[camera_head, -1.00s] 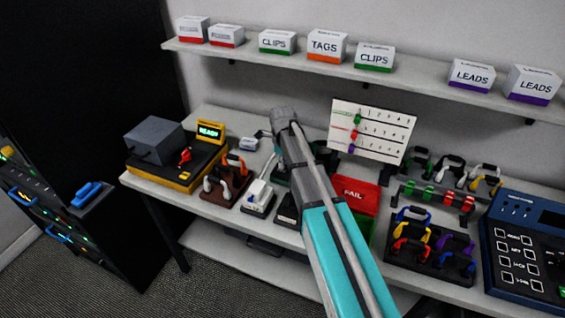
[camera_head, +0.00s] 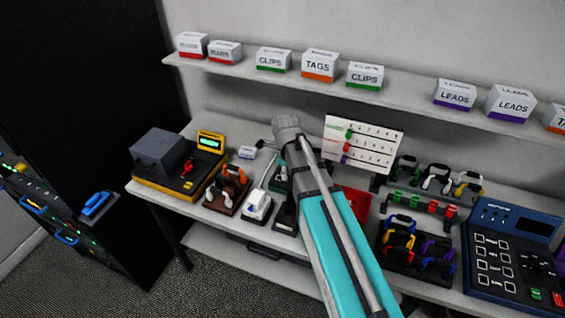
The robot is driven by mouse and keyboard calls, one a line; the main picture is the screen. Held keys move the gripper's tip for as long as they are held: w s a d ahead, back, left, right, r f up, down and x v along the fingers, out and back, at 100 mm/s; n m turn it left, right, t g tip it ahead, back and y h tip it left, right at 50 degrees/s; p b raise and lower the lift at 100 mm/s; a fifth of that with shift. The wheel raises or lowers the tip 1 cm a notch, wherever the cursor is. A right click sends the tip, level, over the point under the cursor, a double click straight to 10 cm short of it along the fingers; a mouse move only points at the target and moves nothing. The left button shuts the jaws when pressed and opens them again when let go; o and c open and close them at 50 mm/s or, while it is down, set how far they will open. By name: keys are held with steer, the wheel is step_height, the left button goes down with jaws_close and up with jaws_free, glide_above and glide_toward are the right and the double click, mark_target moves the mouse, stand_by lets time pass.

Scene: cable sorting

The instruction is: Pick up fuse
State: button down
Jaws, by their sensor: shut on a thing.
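My arm (camera_head: 335,240) reaches from the bottom right over the bench, its grey far joint (camera_head: 287,122) in front of the wall. My gripper cannot be made out; it is hidden behind the arm or out of sight. No fuse can be picked out. A yellow-and-black machine (camera_head: 180,185) with a lit green display and a red lever stands at the bench's left end. Beside it are a brown rack (camera_head: 222,208) with orange and white handles and a small white device (camera_head: 257,205).
A red tray (camera_head: 355,203) is partly behind my arm. Cable racks (camera_head: 405,258), a white board (camera_head: 360,125) and a blue keypad console (camera_head: 505,275) stand to the right. A shelf (camera_head: 300,78) holds labelled boxes. A black cabinet (camera_head: 90,150) is at the left. Carpet (camera_head: 210,285) shows in front.

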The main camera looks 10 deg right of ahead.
steer(key=shift+s+d+r+p, duration=0.1)
steer(key=shift+s+r+p, duration=0.3)
steer(key=shift+s, duration=0.55)
steer(key=shift+s+d+r+p, duration=0.15)
steer(key=shift+s+r, duration=0.3)
steer(key=shift+s, duration=0.5)
steer(key=shift+a, duration=0.1)
steer(key=shift+r+p, duration=1.5)
steer(key=shift+p, duration=0.05)
step_height(320, 180, down, 5)
steer(key=b, duration=0.4)
steer(key=shift+r+b, duration=0.2)
steer(key=shift+b, duration=0.1)
